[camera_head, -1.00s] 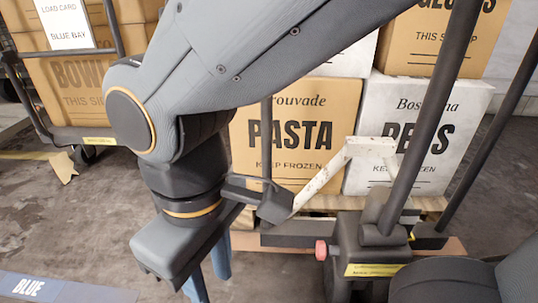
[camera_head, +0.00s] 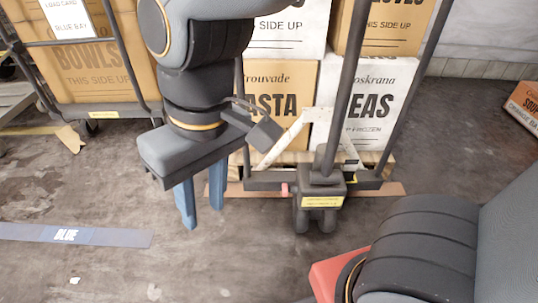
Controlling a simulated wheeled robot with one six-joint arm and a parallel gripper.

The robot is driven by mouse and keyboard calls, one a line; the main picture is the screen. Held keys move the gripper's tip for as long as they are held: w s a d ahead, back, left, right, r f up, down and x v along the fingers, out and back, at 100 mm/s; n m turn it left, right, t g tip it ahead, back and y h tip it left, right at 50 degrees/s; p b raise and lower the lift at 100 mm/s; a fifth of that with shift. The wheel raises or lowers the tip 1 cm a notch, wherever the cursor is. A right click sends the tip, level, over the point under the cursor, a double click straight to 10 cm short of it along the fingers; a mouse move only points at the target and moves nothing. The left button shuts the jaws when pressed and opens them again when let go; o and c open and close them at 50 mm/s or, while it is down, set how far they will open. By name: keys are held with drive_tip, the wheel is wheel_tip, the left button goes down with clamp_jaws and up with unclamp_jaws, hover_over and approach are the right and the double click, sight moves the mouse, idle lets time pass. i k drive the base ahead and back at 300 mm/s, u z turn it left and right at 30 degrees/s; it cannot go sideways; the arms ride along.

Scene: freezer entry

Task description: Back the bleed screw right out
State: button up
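A small pinkish-red knob (camera_head: 285,189), which looks like the bleed screw, sticks out of the left side of the dark pump block (camera_head: 318,208) at the foot of the pallet jack's handle. It is small here, and its thread cannot be made out. My gripper (camera_head: 203,213) hangs to the left of the knob, its two blue fingers pointing down. The fingers are apart with only floor showing between them. The gripper does not touch the knob in this view.
The jack's dark handle bars (camera_head: 345,95) rise above the pump block. A white bent frame (camera_head: 283,140) stands behind it, before stacked cartons (camera_head: 362,100) on a pallet. A cart with a BOWLS carton (camera_head: 95,68) is at left.

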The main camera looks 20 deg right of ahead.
sight(285, 187)
drive_tip(key=k, duration=0.6)
drive_tip(key=u, duration=1.3)
drive_tip(key=i, duration=0.85)
drive_tip(key=z, duration=1.85)
